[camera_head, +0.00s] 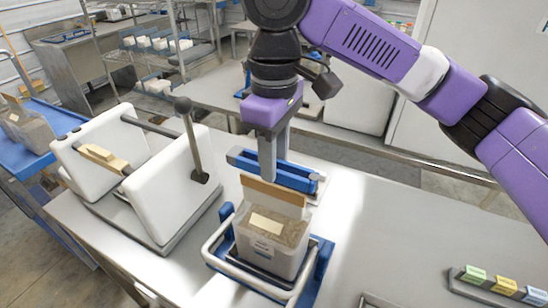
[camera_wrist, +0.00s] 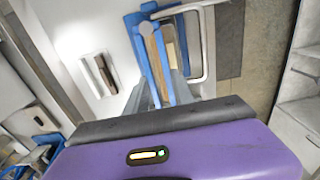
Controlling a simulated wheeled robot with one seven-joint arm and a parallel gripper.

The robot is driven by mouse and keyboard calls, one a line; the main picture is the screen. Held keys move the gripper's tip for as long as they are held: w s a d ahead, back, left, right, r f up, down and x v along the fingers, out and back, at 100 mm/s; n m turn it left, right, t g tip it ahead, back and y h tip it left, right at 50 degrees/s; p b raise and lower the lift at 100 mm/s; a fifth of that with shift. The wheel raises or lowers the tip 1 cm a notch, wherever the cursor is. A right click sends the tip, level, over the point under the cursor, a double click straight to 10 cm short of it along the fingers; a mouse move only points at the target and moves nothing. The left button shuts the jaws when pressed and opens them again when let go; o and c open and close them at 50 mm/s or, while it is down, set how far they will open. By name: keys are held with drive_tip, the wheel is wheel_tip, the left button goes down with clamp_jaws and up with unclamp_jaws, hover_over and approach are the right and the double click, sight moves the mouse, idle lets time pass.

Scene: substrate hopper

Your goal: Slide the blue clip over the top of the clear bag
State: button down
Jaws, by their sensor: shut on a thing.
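The blue clip (camera_head: 290,177) is a long double bar, level behind the clear bag's top in the head view. My gripper (camera_head: 268,172) points down and is shut on the clip near its middle. In the wrist view the clip (camera_wrist: 158,72) runs between my grey fingers (camera_wrist: 155,92). The clear bag (camera_head: 270,240), filled with brown substrate and carrying a pale label, stands upright in a blue cradle with a pale looped handle. Its tan top edge (camera_head: 272,190) lies close in front of the clip. I cannot tell whether they touch.
A white two-panel unit (camera_head: 165,185) with an upright lever stands left of the bag. Coloured labelled blocks (camera_head: 505,285) sit in a rack at bottom right. A pale block with a brown strip (camera_wrist: 98,76) shows in the wrist view.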

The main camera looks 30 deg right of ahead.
sight(275, 189)
drive_tip(key=shift+f+b, duration=0.6)
drive_tip(key=shift+f, duration=1.75)
drive_tip(key=shift+s+p, duration=0.1)
drive_tip(key=shift+p, duration=0.35)
drive_tip(key=c, duration=1)
unclamp_jaws()
drive_tip(key=shift+o, duration=0.3)
drive_tip(key=o, duration=0.5)
drive_tip(key=shift+r, duration=0.15)
